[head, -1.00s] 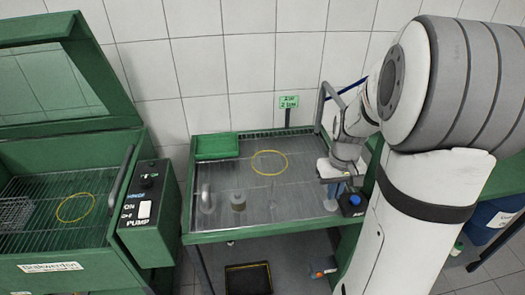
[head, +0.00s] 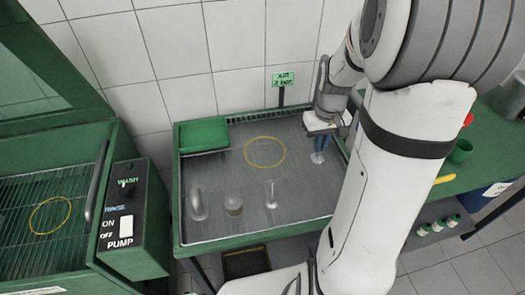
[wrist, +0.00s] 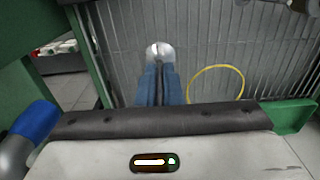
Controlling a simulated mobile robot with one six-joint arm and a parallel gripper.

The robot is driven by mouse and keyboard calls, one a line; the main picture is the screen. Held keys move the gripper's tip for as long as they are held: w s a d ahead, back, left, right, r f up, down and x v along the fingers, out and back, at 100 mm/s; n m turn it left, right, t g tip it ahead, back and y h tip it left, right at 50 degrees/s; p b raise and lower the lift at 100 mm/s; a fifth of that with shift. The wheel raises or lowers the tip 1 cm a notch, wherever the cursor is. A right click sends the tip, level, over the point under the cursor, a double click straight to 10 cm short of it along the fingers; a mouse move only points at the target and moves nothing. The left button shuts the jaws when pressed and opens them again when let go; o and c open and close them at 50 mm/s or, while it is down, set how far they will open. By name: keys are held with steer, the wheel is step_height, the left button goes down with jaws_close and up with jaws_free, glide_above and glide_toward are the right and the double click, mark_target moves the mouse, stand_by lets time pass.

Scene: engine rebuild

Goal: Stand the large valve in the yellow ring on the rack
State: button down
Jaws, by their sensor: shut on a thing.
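My gripper (head: 320,143) is shut on a metal valve (head: 317,157), whose pale round head shows below the blue fingers. The valve is held over the right part of the green-framed wire rack (head: 222,236), to the right of the yellow ring (head: 265,152). The ring looks empty. In the wrist view the valve head (wrist: 160,50) shows just beyond the fingertips (wrist: 160,75), with the yellow ring (wrist: 216,83) to its right. The fingers hide most of the stem. I cannot tell the gap between the head and the rack.
A slim valve-like part (head: 271,195), a short metal cylinder (head: 233,206) and a rounded metal part (head: 197,205) stand at the rack's front. A green tray (head: 203,137) is at the back left. The washer with its pump control box (head: 133,220) stands left. A rail rises behind my gripper.

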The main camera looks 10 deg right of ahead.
steer(key=w+a+n+p, duration=0.3)
steer(key=w+a+n, duration=0.1)
steer(key=w+a, duration=0.85)
steer(key=shift+n, duration=0.3)
steer(key=shift+w+d+f+p, duration=0.1)
steer(key=shift+w+f+p, duration=0.2)
steer(key=shift+f, duration=1.4)
steer(key=shift+w+d+f+p, duration=0.15)
steer(key=shift+w+f, duration=0.2)
steer(key=shift+f, duration=1.35)
steer(key=shift+w+a+f+p, duration=0.1)
steer(key=shift+w+f+p, duration=0.2)
steer(key=shift+f, duration=1.4)
steer(key=c, duration=1.8)
jaws_free()
steer(key=shift+o, duration=1.1)
steer(key=shift+r, duration=0.15)
